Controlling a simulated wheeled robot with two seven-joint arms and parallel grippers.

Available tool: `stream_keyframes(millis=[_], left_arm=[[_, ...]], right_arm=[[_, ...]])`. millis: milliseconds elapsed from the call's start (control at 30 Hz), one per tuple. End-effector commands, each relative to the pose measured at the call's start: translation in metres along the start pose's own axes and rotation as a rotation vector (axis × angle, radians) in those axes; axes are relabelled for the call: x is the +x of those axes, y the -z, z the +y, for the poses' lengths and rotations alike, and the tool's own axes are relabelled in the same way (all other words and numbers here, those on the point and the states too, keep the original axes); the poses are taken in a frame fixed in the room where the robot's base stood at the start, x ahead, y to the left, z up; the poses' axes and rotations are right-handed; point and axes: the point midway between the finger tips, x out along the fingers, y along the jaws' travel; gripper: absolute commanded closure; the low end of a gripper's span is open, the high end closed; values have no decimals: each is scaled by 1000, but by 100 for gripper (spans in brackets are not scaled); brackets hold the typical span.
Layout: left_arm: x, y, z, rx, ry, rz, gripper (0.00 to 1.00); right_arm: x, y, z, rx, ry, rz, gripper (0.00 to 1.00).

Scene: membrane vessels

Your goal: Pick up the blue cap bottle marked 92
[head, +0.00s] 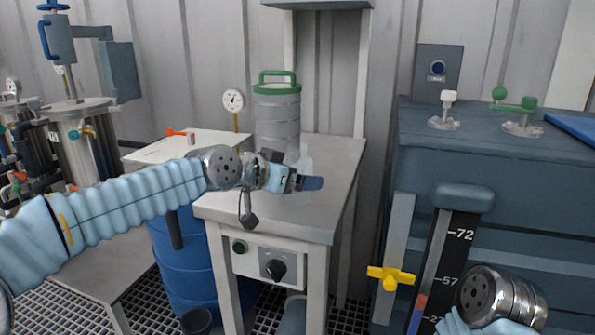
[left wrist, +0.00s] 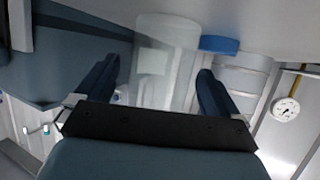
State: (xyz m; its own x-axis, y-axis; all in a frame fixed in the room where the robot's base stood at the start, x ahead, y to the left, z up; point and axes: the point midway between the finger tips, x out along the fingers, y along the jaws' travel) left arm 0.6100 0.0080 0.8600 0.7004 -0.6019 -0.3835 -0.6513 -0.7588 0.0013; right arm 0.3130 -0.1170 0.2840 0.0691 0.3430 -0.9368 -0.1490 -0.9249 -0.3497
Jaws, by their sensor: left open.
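A clear, translucent bottle (head: 304,157) stands on the grey bench top, partly hidden by my left gripper (head: 302,183). In the left wrist view the bottle (left wrist: 168,62) is upside down in the picture and has a pale blank-looking label. No number can be read, and its cap is not clearly seen. My left gripper (left wrist: 155,88) is open, its dark blue fingers on either side of the bottle; I cannot tell whether they touch it. A short blue round thing (left wrist: 219,44) shows beside the bottle; I cannot tell what it is. My right gripper's fingers are out of view.
A grey canister with a green lid (head: 276,110) stands close behind the bottle. A pressure gauge (head: 233,100) is left of it. The bench (head: 325,210) has free room at its right. A dark cabinet (head: 500,165) with a level scale stands further right.

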Motion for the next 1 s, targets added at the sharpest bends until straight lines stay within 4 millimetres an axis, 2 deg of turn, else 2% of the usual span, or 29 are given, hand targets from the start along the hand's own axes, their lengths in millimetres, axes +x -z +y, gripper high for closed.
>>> stream_keyframes(millis=[100,333,700,1000], left_arm=[[12,1,1,1,-1,1,4],[14,0,0,1,1,1,4],[14,0,0,1,1,1,59],[12,2,0,1,1,2,60]], right_arm=[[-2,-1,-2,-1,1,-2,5],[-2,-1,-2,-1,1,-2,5],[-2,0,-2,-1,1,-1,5],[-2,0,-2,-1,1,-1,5]])
